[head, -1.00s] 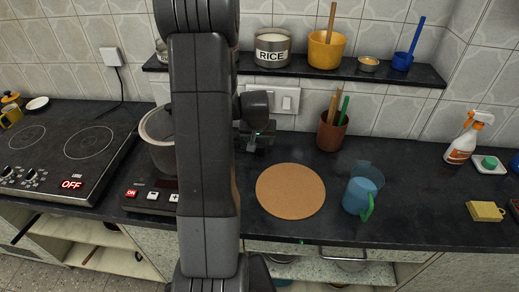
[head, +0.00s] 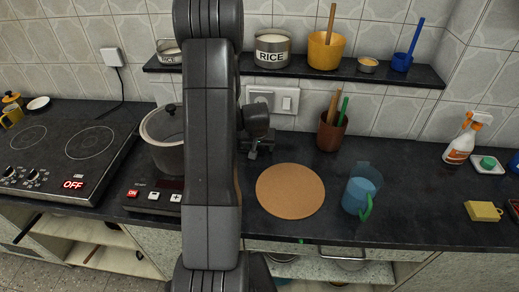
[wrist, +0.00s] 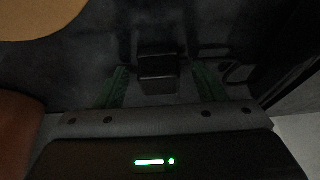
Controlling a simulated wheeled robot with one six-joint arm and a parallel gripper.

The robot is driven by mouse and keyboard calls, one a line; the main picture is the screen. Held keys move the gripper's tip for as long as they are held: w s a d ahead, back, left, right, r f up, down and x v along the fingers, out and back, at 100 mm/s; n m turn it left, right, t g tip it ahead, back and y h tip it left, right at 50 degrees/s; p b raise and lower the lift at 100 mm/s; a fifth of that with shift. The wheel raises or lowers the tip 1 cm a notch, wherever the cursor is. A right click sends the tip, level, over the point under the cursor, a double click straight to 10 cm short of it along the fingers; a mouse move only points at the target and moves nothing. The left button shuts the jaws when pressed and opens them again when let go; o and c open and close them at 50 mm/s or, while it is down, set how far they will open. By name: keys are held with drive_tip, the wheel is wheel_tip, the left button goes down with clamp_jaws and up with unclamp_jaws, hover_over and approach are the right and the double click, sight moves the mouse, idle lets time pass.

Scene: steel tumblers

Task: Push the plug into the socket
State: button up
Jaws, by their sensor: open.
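A black block, which looks like the plug (wrist: 158,70), lies on the dark counter in the wrist view. My gripper (wrist: 162,88) is open, with one green-lined finger on each side of the block and a gap to each. In the head view my gripper (head: 260,147) is low over the back of the counter, just below the wall socket. The plug cannot be made out there. The white socket plate (head: 262,97) is on the tiled wall under the shelf, with a switch plate at its right. My arm partly covers its left side.
A round cork mat (head: 291,190) lies in front of my gripper. A brown utensil pot (head: 331,132) stands close at its right, and a lidded pot (head: 163,138) on a small hob is at the left. The shelf (head: 300,72) overhangs the socket. A blue jug (head: 361,192) is farther right.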

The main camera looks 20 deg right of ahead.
drive_tip(key=c, duration=1)
drive_tip(key=shift+r, duration=0.15)
wheel_tip(320, 180, up, 10)
drive_tip(key=shift+f+b, duration=0.1)
drive_tip(key=shift+b, duration=0.2)
